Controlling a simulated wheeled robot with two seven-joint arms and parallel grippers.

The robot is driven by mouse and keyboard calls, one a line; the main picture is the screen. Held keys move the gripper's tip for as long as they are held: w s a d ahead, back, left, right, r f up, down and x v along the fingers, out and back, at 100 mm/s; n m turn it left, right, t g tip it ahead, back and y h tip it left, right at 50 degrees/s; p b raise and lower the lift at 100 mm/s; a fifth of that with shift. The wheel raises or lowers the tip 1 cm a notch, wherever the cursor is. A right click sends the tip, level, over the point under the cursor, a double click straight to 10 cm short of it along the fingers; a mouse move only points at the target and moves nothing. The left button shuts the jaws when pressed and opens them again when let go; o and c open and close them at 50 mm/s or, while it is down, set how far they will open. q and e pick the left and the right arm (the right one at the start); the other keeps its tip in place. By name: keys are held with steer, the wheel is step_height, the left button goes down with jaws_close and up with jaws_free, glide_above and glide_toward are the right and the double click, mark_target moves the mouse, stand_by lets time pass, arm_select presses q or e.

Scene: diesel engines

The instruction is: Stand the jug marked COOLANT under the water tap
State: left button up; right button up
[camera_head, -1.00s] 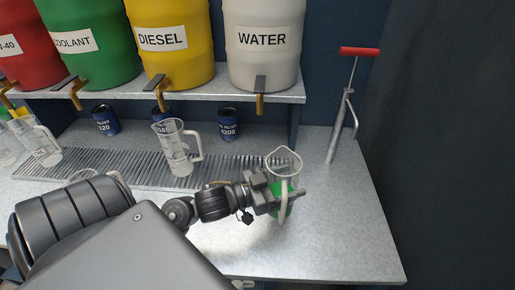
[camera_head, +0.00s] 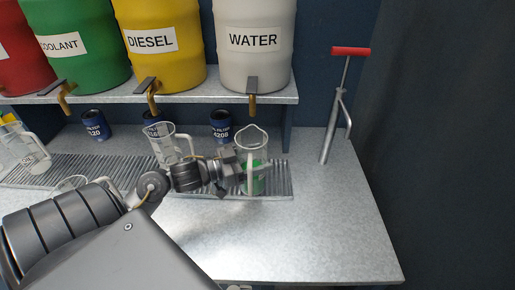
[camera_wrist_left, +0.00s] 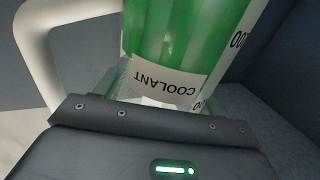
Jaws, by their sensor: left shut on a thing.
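The jug marked COOLANT (camera_head: 252,143) is clear with green liquid low in it. My left gripper (camera_head: 244,172) is shut on it from the left. The jug looks upright over the right end of the drip grate; I cannot tell whether its base touches the grate. The brass water tap (camera_head: 252,104) hangs from the white WATER drum (camera_head: 254,42), just above the jug's rim in the picture. In the left wrist view the COOLANT label (camera_wrist_left: 166,82) shows upside down, above the dark gripper (camera_wrist_left: 150,128).
Another clear jug (camera_head: 165,141) stands on the grate (camera_head: 120,172), just left of my gripper. Further jugs stand at the left. Blue filter cans (camera_head: 221,124) stand under the shelf (camera_head: 190,97). A red-handled pump (camera_head: 335,120) stands at the right. The right front bench is clear.

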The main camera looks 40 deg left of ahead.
arm_select(q)
steer(key=w+a+f+p, duration=0.1)
steer(key=w+a+f, duration=0.2)
steer(key=w, duration=0.3)
steer(key=shift+a+f, duration=0.15)
steer(key=shift+a, duration=0.55)
steer(key=shift+f, duration=0.15)
steer(key=o, duration=1.3)
